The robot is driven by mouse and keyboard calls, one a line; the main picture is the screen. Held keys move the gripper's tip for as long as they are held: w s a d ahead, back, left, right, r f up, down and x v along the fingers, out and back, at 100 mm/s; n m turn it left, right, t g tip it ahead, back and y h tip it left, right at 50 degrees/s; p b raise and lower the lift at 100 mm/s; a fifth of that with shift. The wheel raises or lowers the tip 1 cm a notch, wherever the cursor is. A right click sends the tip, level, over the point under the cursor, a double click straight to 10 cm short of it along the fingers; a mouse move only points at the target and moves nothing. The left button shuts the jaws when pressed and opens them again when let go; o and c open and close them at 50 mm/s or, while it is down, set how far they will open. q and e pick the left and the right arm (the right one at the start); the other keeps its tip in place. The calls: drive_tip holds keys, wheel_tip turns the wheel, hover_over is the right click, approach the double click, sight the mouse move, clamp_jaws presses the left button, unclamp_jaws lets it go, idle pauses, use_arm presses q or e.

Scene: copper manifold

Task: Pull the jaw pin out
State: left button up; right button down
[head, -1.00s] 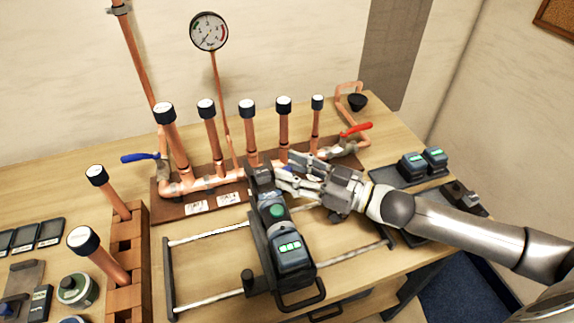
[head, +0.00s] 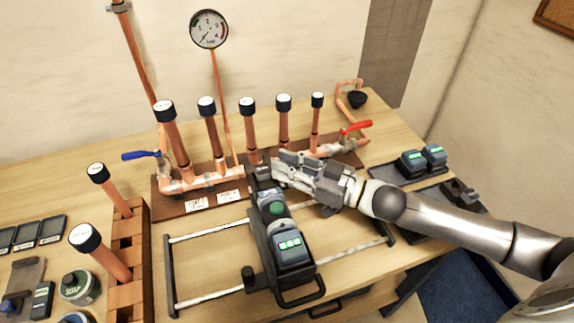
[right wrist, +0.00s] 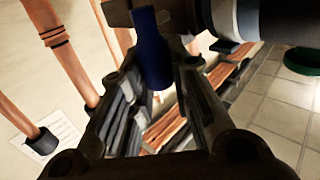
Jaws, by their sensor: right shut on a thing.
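The press tool (head: 270,225) lies in a cradle on the bench, with a green round button and a battery with green lights at its near end. Its dark jaw head (head: 258,171) points at the copper manifold. My right gripper (head: 281,172) is beside the jaw head, coming from the right. In the right wrist view a blue jaw pin (right wrist: 153,50) sits between the fingers of the right gripper (right wrist: 152,75), which is shut on it. In the head view the fingers hide the pin. I cannot tell how deep the pin sits. My left gripper is out of view.
The copper manifold (head: 210,182) with several capped upright pipes stands just behind the tool. Its blue lever (head: 140,156) and red lever (head: 356,127) stick out at the ends. Cradle rails (head: 205,232) run either side of the tool. Spare batteries (head: 412,163) stand at the right.

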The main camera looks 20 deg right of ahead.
drive_tip(key=d, duration=0.5)
drive_tip(key=shift+w+d, duration=0.1)
drive_tip(key=shift+d, duration=0.15)
drive_tip(key=c, duration=1.3)
unclamp_jaws()
drive_tip(key=v, duration=1.2)
